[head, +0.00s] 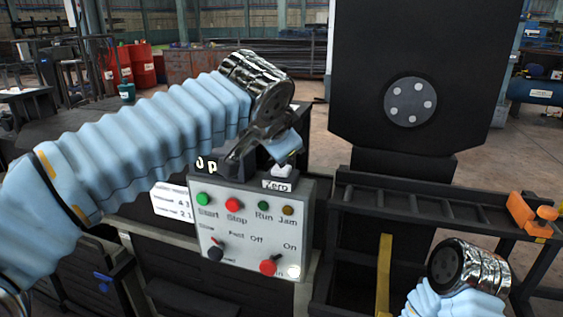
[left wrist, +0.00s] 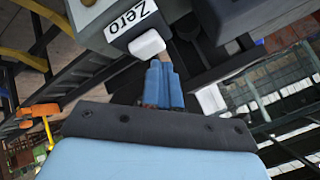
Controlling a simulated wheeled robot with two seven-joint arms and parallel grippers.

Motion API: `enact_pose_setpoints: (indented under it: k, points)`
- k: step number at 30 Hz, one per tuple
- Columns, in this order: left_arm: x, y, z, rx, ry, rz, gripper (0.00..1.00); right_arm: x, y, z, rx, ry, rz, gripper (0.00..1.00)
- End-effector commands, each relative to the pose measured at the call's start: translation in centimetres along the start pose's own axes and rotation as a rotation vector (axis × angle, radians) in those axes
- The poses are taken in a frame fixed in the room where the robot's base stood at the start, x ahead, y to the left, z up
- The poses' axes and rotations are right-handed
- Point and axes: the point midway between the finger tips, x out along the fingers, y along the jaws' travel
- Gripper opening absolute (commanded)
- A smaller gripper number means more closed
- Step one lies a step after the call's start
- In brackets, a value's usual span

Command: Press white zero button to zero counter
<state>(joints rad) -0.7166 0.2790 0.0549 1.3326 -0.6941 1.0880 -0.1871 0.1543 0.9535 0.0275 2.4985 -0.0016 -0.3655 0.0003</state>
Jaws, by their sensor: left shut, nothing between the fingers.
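The white zero button (head: 281,171) sits on a small box above the "Zero" label (head: 277,186), at the top of the grey control panel (head: 240,225). The white button (left wrist: 148,43) also shows in the left wrist view, beside its label. My left gripper (head: 287,150) is shut and empty, its blue fingertips just above the button. In the left wrist view the fingertips (left wrist: 162,78) lie close by the button; I cannot tell whether they touch it. The counter (head: 206,163) is partly hidden behind my left wrist; only a few digits show. My right gripper's fingers are not visible.
The panel carries a green start button (head: 203,199), a red stop button (head: 233,204), lamps and knobs. A large black plate with a round hub (head: 410,101) stands behind at right. A dark rail frame with an orange clamp (head: 530,212) lies right of the panel.

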Motion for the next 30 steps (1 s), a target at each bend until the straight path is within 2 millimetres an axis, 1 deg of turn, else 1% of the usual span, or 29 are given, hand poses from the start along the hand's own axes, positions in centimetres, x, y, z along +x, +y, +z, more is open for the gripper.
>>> enact_pose_setpoints:
  k: [1, 11, 14, 23, 30]
  points:
    - [-0.3, -0.3, -0.3, 0.0, 0.0, 0.0, 0.0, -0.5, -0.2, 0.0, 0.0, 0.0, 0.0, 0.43]
    - [-0.3, -0.2, -0.2, 0.0, 0.001, 0.0, 0.0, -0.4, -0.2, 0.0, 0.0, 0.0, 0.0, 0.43]
    - [-0.6, -0.4, -0.4, 0.0, 0.001, 0.0, 0.0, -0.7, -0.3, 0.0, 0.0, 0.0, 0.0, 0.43]
    - [-2.6, -1.9, -1.9, 0.0, 0.001, 0.0, 0.0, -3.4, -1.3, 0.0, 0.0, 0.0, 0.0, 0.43]
    - [-3.9, -2.8, -2.8, 0.0, 0.0, -0.001, 0.0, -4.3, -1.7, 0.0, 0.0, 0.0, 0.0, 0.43]
